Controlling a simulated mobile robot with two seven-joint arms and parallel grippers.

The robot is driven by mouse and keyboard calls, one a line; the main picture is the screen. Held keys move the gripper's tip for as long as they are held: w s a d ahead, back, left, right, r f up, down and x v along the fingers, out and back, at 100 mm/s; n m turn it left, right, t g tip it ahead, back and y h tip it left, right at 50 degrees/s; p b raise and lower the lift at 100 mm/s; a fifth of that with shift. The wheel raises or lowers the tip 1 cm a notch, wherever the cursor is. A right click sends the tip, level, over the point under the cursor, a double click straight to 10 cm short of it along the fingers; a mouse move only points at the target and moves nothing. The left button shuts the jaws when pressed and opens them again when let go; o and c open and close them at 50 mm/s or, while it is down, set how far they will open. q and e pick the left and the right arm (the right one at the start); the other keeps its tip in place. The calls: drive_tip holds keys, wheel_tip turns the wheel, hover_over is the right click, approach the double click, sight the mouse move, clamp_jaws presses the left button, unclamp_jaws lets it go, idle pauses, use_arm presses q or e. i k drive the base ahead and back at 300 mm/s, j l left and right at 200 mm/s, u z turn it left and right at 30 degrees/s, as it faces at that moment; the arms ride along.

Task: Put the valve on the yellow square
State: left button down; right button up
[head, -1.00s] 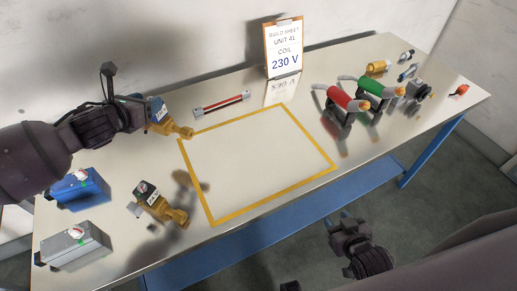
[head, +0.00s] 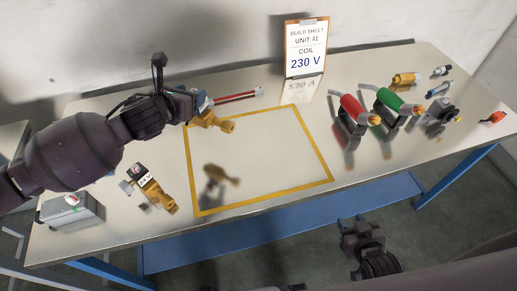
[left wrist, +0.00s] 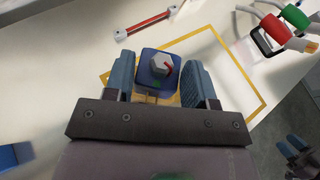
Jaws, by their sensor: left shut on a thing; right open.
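My left gripper (head: 199,104) is shut on a valve (head: 214,122) with a brass body and a blue coil. In the left wrist view, the coil's blue top with a pale knob (left wrist: 160,66) sits between the finger pads. The valve is held above the table over the left part of the yellow square (head: 313,142), and its shadow falls inside the outline. The square's interior is bare. A second brass valve (head: 152,187) with a dark coil and a white label lies left of the square. My right gripper (head: 358,228) is open and empty, in front of the table.
A grey box (head: 70,211) stands at the left end. A red bar (head: 235,97) lies behind the square. A build sheet (head: 305,48) reading "COIL 230 V" stands at the back. Red (head: 352,112) and green (head: 388,105) tools and small parts occupy the right.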

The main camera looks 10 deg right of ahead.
sight(247, 160)
drive_tip(key=l+u, duration=0.2)
drive_tip(key=l, duration=0.55)
drive_tip(key=k+l+u, duration=0.2)
drive_tip(key=l, duration=0.55)
drive_tip(key=i, duration=0.05)
